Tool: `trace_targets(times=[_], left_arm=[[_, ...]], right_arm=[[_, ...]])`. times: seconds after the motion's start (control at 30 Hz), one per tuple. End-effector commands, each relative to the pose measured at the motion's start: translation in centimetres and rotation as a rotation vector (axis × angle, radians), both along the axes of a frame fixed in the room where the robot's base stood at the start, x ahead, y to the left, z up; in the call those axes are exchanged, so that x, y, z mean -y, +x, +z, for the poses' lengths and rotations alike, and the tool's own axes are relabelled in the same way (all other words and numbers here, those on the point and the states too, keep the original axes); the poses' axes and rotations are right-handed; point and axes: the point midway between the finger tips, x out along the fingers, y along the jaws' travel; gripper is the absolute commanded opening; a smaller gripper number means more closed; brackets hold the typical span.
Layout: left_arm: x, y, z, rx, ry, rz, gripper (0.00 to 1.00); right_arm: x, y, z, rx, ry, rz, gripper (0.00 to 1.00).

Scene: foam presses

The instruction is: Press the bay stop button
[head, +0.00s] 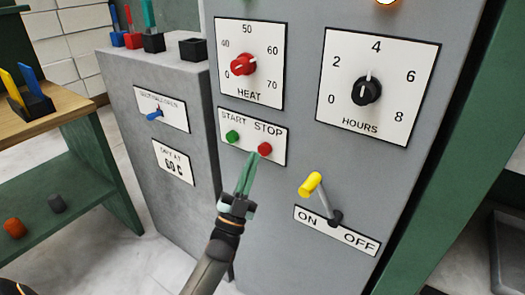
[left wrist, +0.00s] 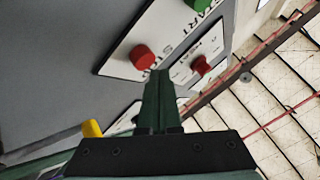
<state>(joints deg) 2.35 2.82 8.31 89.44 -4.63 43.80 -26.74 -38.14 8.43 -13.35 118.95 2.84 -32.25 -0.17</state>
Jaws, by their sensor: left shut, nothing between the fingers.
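The red stop button (head: 265,149) sits on a white START/STOP plate (head: 272,133) on the grey cabinet front. The green start button (head: 233,136) is to its left. In the left wrist view the red stop button (left wrist: 143,57) is just ahead and left of the fingertips, and the green button (left wrist: 196,4) is at the top edge. My left gripper (head: 249,158) is shut and empty, its tips just left of and below the stop button in the head view. A small gap seems to show between tips and button; contact cannot be told. My right gripper is not in view.
A red HEAT knob (head: 243,65) is above the buttons and a black HOURS knob (head: 367,90) is at upper right. A yellow-handled ON/OFF lever (head: 312,185) sticks out at lower right. A lower grey cabinet (head: 140,75) stands left, beside a wooden-topped bench (head: 66,106).

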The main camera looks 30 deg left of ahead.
Motion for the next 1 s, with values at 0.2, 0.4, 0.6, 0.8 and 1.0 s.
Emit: trace_targets(times=[0.2, 0.4, 0.6, 0.8, 1.0], left_arm=[[0.0, 0.2, -0.1, 0.000, 0.000, 0.000, 0.00], [0.1, 0.9, -0.1, 0.000, 0.000, 0.000, 0.00], [0.1, 0.9, 0.0, 0.000, 0.000, 0.000, 0.00], [0.1, 0.9, 0.0, 0.000, 0.000, 0.000, 0.00], [0.1, 1.1, 0.0, 0.000, 0.000, 0.000, 0.00]], right_arm=[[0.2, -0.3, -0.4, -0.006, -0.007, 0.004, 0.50], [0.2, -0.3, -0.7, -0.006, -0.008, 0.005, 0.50], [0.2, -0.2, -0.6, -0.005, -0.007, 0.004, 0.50], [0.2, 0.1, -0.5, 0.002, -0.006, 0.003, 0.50], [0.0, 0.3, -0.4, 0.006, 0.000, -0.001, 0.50]])
